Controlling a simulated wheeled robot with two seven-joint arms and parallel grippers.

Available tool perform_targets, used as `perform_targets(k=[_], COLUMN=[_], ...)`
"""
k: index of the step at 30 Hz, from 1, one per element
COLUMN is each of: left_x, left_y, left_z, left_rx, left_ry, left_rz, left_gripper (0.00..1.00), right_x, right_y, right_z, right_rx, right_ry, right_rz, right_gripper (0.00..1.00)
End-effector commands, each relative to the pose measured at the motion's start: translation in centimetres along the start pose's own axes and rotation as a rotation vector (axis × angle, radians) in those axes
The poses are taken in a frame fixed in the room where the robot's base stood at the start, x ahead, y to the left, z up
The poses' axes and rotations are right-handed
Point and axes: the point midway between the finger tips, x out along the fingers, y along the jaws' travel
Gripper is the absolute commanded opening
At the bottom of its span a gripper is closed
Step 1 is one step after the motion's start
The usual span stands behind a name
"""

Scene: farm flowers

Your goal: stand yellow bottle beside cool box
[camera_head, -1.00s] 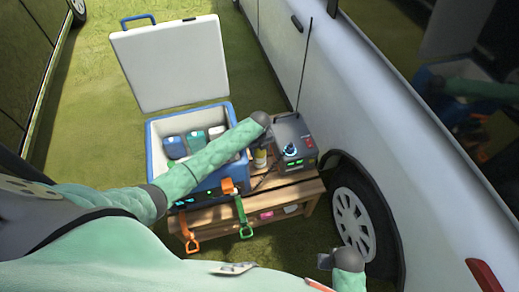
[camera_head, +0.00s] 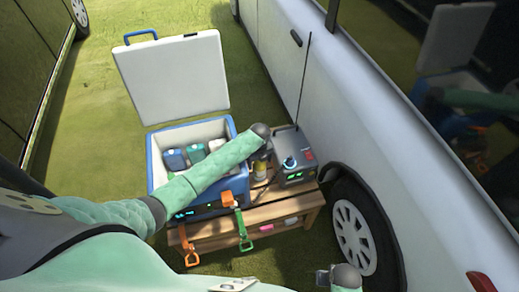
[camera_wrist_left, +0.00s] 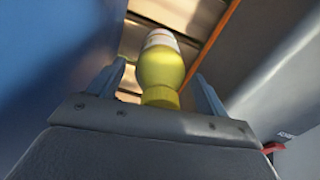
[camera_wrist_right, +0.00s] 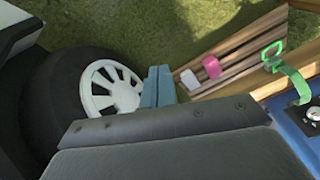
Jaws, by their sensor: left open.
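The yellow bottle (camera_head: 261,170) with a pale label stands on a wooden bench (camera_head: 215,229), in the narrow gap between the cool box and a grey radio. The cool box (camera_head: 154,172) is blue and white with its lid open. My left gripper (camera_head: 264,148) is above the bottle, partly hiding it. In the left wrist view the yellow bottle (camera_wrist_left: 162,72) shows between the two spread fingers of the left gripper (camera_wrist_left: 160,88); I see no grip on it. My right gripper (camera_wrist_right: 158,85) is shut and empty, near the van's wheel; it shows at the bottom of the head view (camera_head: 325,279).
The grey radio (camera_head: 296,158) with a tall antenna stands right of the bottle. A white van (camera_head: 330,110) is close on the right. Several containers lie inside the cool box. An orange strap (camera_head: 189,245) and a green strap (camera_head: 241,228) hang at the bench front.

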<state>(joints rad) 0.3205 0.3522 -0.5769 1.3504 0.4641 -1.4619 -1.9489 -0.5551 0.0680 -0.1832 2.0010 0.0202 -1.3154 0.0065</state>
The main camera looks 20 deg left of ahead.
Motion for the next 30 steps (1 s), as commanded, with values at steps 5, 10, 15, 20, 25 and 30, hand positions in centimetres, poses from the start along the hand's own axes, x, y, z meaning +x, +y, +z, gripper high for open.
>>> perform_targets(k=[5,10,15,20,25,30], left_x=[-1.3,-2.3,-3.5,-4.6,-5.8,-7.1], left_y=[0.0,0.0,0.0,0.0,0.0,0.0], left_z=[0.0,0.0,0.0,0.0,0.0,0.0], left_rx=[0.0,0.0,0.0,0.0,0.001,0.001], left_ry=[0.0,0.0,0.0,0.0,0.0,0.0], left_rz=[0.0,0.0,0.0,0.0,0.0,0.0], left_gripper=[0.77,0.77,0.77,0.77,0.77,0.77], right_x=[3.1,6.1,9.1,11.8,14.5,16.8], right_y=[0.5,1.0,1.6,2.3,3.1,3.8], right_z=[0.9,2.1,3.2,4.2,5.5,6.5], right_rx=[-0.001,-0.001,-0.003,-0.006,-0.01,-0.016], right_ry=[-0.004,-0.007,-0.003,0.005,0.012,0.025], right_rz=[0.006,0.012,0.02,0.028,0.037,0.046], right_gripper=[0.0,0.0,0.0,0.0,0.0,0.0])
